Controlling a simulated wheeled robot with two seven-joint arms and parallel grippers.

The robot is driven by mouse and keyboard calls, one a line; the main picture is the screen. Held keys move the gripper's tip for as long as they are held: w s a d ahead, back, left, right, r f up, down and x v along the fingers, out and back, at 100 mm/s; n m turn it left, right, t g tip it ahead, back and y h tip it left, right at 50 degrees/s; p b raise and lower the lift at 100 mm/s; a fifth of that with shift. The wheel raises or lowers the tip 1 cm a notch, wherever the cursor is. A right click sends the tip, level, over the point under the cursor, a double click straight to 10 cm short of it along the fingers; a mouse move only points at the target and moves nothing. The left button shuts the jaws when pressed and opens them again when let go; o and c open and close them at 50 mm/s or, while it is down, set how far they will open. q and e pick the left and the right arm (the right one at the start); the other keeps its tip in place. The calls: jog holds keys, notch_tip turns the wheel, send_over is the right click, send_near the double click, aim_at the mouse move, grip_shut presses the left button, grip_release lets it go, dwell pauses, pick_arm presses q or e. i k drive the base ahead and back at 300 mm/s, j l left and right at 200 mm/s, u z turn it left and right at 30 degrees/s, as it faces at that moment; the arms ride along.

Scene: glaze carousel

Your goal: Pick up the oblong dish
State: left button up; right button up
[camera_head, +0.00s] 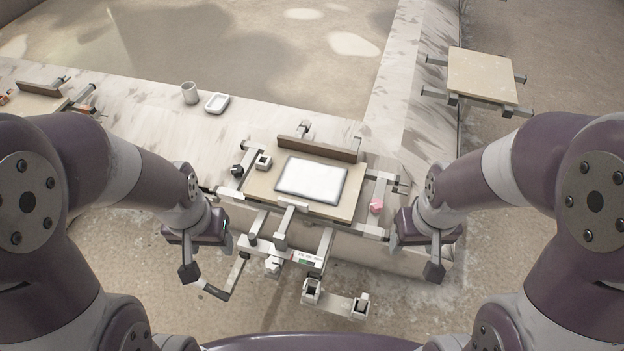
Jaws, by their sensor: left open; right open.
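A small white oblong dish (217,103) with a raised rim sits on the pale ledge at the upper left, beside a grey cup (190,92). A larger white rectangular piece with a grey edge (312,179) lies flat on the tan board (261,193) in the middle; I cannot tell whether it is a dish or a slab. My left gripper (207,248) is open, left of and below the board, apart from both pieces. My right gripper (414,250) is open, to the right of and below the board. Nothing shows between either pair of fingers.
A brown upright bar (320,149) stands along the board's back edge. A small square holder (263,162) and a pink lump (376,207) sit near its sides. Metal arms and a crank handle (215,291) stick out in front. Another board (482,75) stands at the upper right.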

aim_at(218, 101)
jog(key=i+j+z, duration=0.1)
jog(key=j, duration=0.2)
jog(key=i+j+z, duration=0.1)
jog(key=j, duration=0.25)
jog(key=i+j+z, duration=0.2)
jog(key=i+j, duration=0.15)
jog(key=j, duration=0.3)
jog(key=i+j+z, duration=0.1)
jog(key=j, duration=0.25)
jog(key=i+j+z, duration=0.1)
jog(key=i+j, duration=0.15)
jog(key=i+j+z, duration=0.1)
jog(key=j, duration=0.35)
jog(key=i+j+z, duration=0.15)
jog(key=j, duration=0.25)
jog(key=i+j+z, duration=0.1)
jog(key=j, duration=0.3)
jog(key=i+j+z, duration=0.1)
jog(key=i+j, duration=0.15)
jog(key=j, duration=0.15)
